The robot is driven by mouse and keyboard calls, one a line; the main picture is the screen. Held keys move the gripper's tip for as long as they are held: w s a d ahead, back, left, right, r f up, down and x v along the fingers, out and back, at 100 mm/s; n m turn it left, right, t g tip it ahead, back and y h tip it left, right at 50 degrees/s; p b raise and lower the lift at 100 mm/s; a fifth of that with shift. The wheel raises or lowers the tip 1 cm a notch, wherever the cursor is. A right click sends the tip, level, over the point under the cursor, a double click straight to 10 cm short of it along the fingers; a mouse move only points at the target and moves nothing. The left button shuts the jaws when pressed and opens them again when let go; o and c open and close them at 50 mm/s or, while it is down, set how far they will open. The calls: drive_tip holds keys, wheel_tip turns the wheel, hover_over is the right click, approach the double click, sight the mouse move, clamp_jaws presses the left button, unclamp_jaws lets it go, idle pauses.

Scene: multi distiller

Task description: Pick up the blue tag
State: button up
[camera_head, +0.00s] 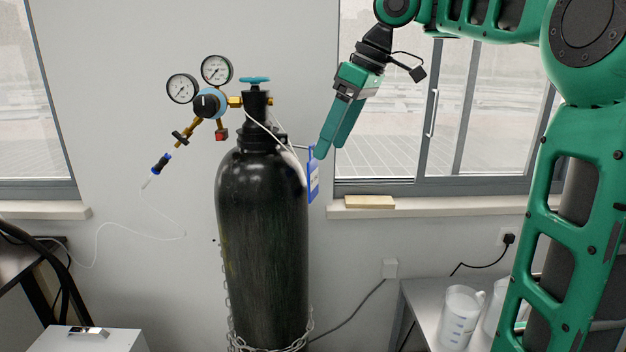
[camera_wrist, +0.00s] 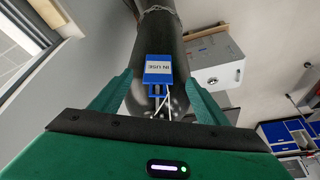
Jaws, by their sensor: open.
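The blue tag (camera_head: 313,176) hangs by a white cord at the right side of the black gas cylinder (camera_head: 262,235), near its shoulder. In the wrist view the blue tag (camera_wrist: 158,72) shows a white label reading "IN USE" and lies between the two finger lines, beyond the fingertips. My gripper (camera_head: 325,153) is open and points down, with its fingertips close to the tag's upper right in the head view. In the wrist view both green fingers of my gripper (camera_wrist: 157,82) are apart with nothing held. Whether a finger touches the tag cannot be told.
Two round gauges (camera_head: 200,78) and a regulator with a blue valve knob (camera_head: 254,80) sit atop the cylinder. A chain (camera_head: 270,343) circles it low down. A windowsill (camera_head: 430,206) with a wooden block (camera_head: 369,202) is behind. White jugs (camera_head: 461,315) stand at lower right.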

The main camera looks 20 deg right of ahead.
sight(314, 172)
drive_tip(key=shift+n, duration=0.7)
drive_tip(key=shift+w+x, duration=0.15)
drive_tip(key=shift+x, duration=2.35)
drive_tip(key=shift+w+x, duration=0.2)
drive_tip(key=shift+x, duration=2.25)
drive_tip(key=shift+a+r, duration=0.15)
drive_tip(key=shift+a, duration=0.05)
drive_tip(key=c, duration=1.1)
